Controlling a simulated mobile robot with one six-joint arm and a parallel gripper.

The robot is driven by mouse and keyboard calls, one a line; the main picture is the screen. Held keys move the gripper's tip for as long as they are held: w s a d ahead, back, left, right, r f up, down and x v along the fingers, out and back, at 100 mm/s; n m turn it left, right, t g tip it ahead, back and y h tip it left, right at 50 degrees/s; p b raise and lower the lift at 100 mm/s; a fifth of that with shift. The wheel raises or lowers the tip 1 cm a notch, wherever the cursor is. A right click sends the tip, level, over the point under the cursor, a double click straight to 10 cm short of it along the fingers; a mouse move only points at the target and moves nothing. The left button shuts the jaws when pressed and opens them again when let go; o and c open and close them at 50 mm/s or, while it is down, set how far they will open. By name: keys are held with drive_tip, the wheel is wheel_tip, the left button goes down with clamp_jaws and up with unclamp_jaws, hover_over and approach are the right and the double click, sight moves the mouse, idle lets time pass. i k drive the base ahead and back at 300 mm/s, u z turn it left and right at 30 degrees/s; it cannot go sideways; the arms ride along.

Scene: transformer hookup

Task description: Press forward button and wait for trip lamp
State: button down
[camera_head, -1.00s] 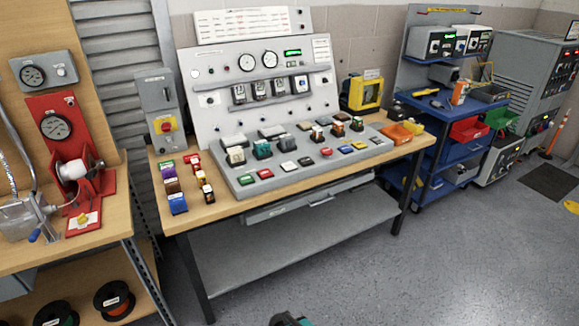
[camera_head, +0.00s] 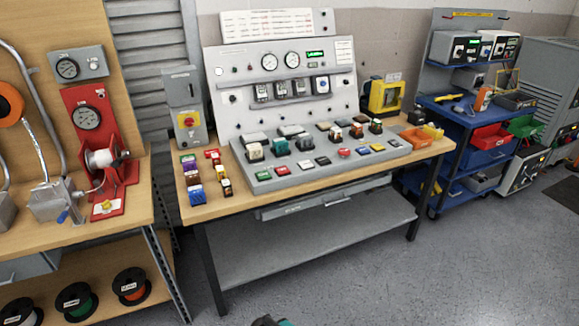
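The grey sloped control panel (camera_head: 290,175) lies on the wooden bench, with several coloured buttons along its front edge. A green button (camera_head: 282,170) and a red button (camera_head: 263,175) sit at its front left, and another red button (camera_head: 344,152) further right. I cannot read which one is the forward button. The upright board (camera_head: 225,115) behind has two dials, a lit green display (camera_head: 315,54) and small lamps; I cannot tell which is the trip lamp. Only a small dark and teal tip of my arm (camera_head: 270,321) shows at the bottom edge; the fingers are not visible.
Coloured blocks (camera_head: 196,192) lie at the bench's left end. A blue cart (camera_head: 455,165) stands right, another wooden bench (camera_head: 135,200) left. The floor in front (camera_head: 330,285) is clear.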

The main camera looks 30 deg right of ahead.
sight(306, 164)
drive_tip(key=z, duration=0.65)
drive_tip(key=k, duration=0.15)
drive_tip(key=u, duration=2.2)
drive_tip(key=k, duration=1.3)
drive_tip(key=z, duration=0.9)
drive_tip(key=i, duration=1.5)
drive_tip(key=u, duration=0.35)
